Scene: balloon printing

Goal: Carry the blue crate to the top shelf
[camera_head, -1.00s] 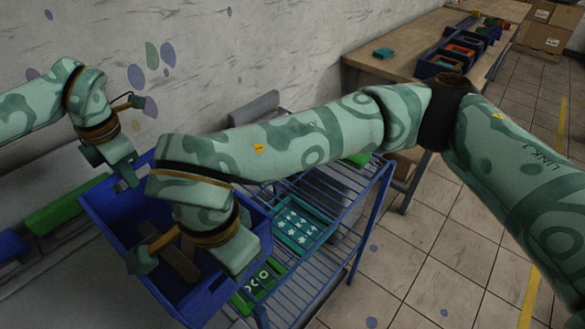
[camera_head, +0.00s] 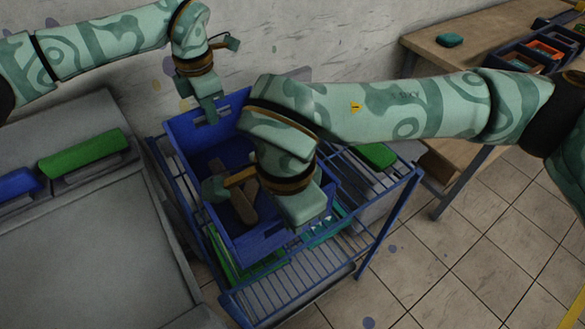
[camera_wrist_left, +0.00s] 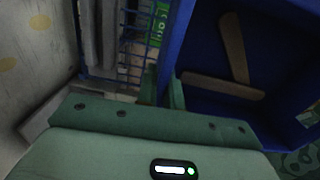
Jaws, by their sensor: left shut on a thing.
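The blue crate (camera_head: 268,247) is open-topped and holds brown flat pieces (camera_head: 243,204), which also show in the left wrist view (camera_wrist_left: 232,50). My left gripper (camera_head: 209,112) is at the crate's far-left wall, shut on its rim; the wrist view shows its fingers (camera_wrist_left: 166,92) at the blue wall. My right gripper (camera_head: 302,208) is at the opposite, right wall; its fingertips are hidden. The crate appears over the blue wire rack's top shelf (camera_head: 290,284). I cannot tell whether it rests there or hangs just above.
A grey surface with a green-handled (camera_head: 84,154) and a blue-handled item (camera_head: 18,184) is at left. A wooden table (camera_head: 425,42) with bins (camera_head: 505,58) stands at upper right. A green item (camera_head: 376,155) lies right of the crate. The tiled floor (camera_head: 430,270) at lower right is clear.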

